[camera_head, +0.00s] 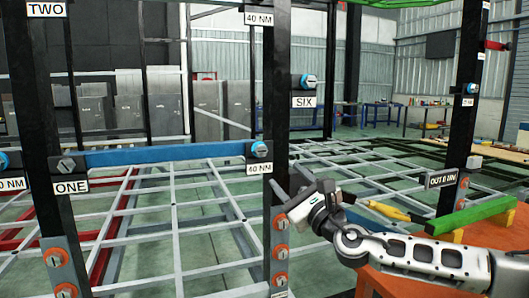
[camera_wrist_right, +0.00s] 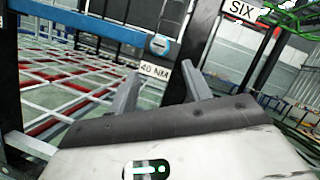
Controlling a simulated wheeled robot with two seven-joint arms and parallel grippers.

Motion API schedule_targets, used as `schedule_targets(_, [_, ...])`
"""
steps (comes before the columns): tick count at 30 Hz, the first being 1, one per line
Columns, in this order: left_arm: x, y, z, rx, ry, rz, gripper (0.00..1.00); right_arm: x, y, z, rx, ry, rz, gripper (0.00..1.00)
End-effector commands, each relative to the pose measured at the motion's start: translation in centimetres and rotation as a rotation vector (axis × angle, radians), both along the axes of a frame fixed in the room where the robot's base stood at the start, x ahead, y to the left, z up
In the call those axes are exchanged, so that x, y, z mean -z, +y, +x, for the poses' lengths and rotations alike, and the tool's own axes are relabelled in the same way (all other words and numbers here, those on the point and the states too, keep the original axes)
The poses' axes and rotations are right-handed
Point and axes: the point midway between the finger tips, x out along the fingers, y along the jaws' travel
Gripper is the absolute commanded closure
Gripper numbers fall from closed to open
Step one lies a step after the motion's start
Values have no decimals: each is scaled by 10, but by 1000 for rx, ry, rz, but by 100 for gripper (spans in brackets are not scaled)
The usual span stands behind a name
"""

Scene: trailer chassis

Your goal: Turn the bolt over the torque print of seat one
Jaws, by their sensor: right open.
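The label ONE (camera_head: 70,187) is on the left dark post, under a grey bolt (camera_head: 66,165). A blue bar (camera_head: 165,153) runs from there to the middle post. At its right end a blue-headed bolt (camera_head: 260,149) sits over a 40 NM print (camera_head: 259,169); the bolt also shows in the right wrist view (camera_wrist_right: 158,46). My right gripper (camera_head: 297,203) is below and right of this bolt, apart from it. In the wrist view its open, empty fingers (camera_wrist_right: 163,86) point toward the print. My left gripper is not in view.
Orange-collared bolts (camera_head: 280,252) line the middle post below. SIX (camera_head: 304,102) has a blue bolt (camera_head: 308,82) above it. Another blue bolt (camera_head: 4,160) is at the left edge. An orange table (camera_head: 385,285) with a green bar (camera_head: 470,216) stands at right. Grey rails lie behind the posts.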

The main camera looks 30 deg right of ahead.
Motion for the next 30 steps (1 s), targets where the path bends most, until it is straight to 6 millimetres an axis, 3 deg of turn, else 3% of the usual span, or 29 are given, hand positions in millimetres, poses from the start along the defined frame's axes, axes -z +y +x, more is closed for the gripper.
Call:
schedule_targets(7, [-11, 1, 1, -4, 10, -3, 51, -21, -1, 48, 0, -5, 6, 51])
schedule_targets(15, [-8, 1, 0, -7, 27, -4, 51, -33, -2, 91, -1, -1, 3, 51])
schedule_targets(21, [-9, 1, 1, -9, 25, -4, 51, -36, -2, 103, -3, 2, 0, 51])
schedule_targets(29, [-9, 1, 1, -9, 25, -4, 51, -36, -2, 104, -3, 2, 0, 51])
schedule_targets(30, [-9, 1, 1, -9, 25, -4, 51, -36, -2, 104, -3, 2, 0, 56])
